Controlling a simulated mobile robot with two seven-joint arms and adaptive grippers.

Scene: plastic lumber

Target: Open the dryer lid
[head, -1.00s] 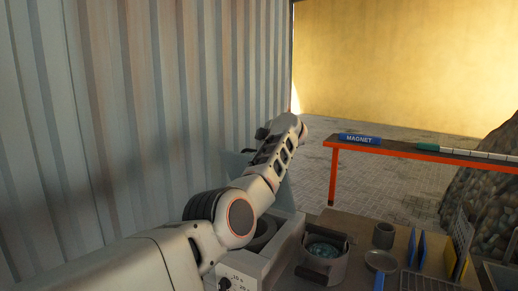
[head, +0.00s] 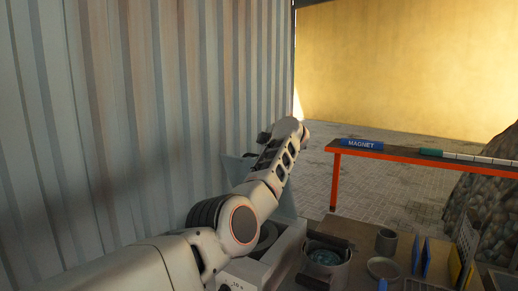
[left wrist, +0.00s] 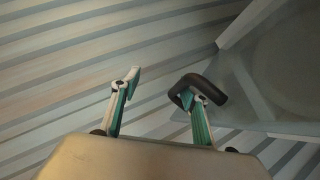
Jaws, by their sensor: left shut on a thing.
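The dryer (head: 243,271) is a light grey box at the lower middle of the head view, with a round dark opening partly hidden by my left arm. Its lid (head: 287,205) is a pale blue-grey panel standing raised behind my arm; it also shows at the right of the left wrist view (left wrist: 285,75). A black bar handle (left wrist: 205,82) sits at the lid's edge. My left gripper (left wrist: 162,84) is at this handle, which lies against its right finger; the fingers look well apart in the picture. My right gripper is in neither view.
A corrugated wall (head: 110,120) stands close along the left. Right of the dryer are a pot with blue-green contents (head: 325,258), a grey cup (head: 386,241) and blue and yellow panels. An orange-edged shelf (head: 410,155) with a MAGNET label lies behind.

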